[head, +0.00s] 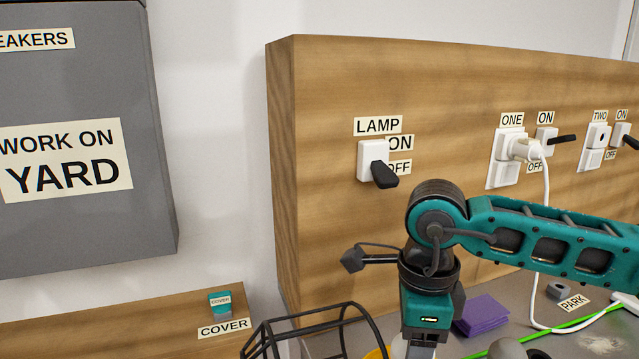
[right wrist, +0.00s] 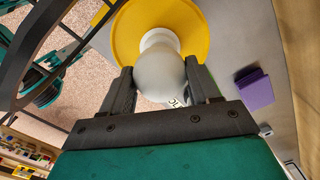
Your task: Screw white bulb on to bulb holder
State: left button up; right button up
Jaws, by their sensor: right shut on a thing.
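The white bulb (right wrist: 160,76) sits between the two fingers of my right gripper (right wrist: 162,84) in the right wrist view. The gripper is shut on its round part. The bulb's narrow end is at a white collar (right wrist: 158,37), the bulb holder, in the middle of a round yellow base (right wrist: 190,24). Whether the threads are engaged cannot be seen. In the head view my right gripper (head: 416,346) points down at the bottom edge, and a sliver of the yellow base (head: 377,353) shows beside it. My left gripper is not in view.
A black wire cage (head: 312,318) stands left of the gripper. A purple block (head: 482,315) lies on the grey bench to its right. Behind is a wooden panel (head: 380,80) with a LAMP switch (head: 374,160), other switches and a plug (head: 524,149) with a white cord.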

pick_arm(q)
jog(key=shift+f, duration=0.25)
pick_arm(e)
jog(key=shift+s+f, duration=0.1)
jog(key=shift+f, duration=0.2)
jog(key=shift+f+m+b, duration=0.1)
jog(key=shift+m+b, duration=0.4)
jog(key=shift+m, duration=0.2)
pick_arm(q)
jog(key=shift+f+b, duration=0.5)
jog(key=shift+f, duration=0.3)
pick_arm(e)
jog(key=m, duration=0.4)
jog(key=shift+m, duration=0.3)
jog(key=o, duration=0.9)
jog(key=shift+r, duration=0.2)
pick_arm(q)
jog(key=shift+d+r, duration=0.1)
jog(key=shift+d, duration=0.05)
pick_arm(e)
jog(key=shift+r, duration=0.45)
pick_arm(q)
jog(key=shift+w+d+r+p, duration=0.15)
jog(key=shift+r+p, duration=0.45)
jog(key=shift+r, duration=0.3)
pick_arm(e)
notch_tip(320, 180, up, 12)
jog(key=shift+r, duration=0.1)
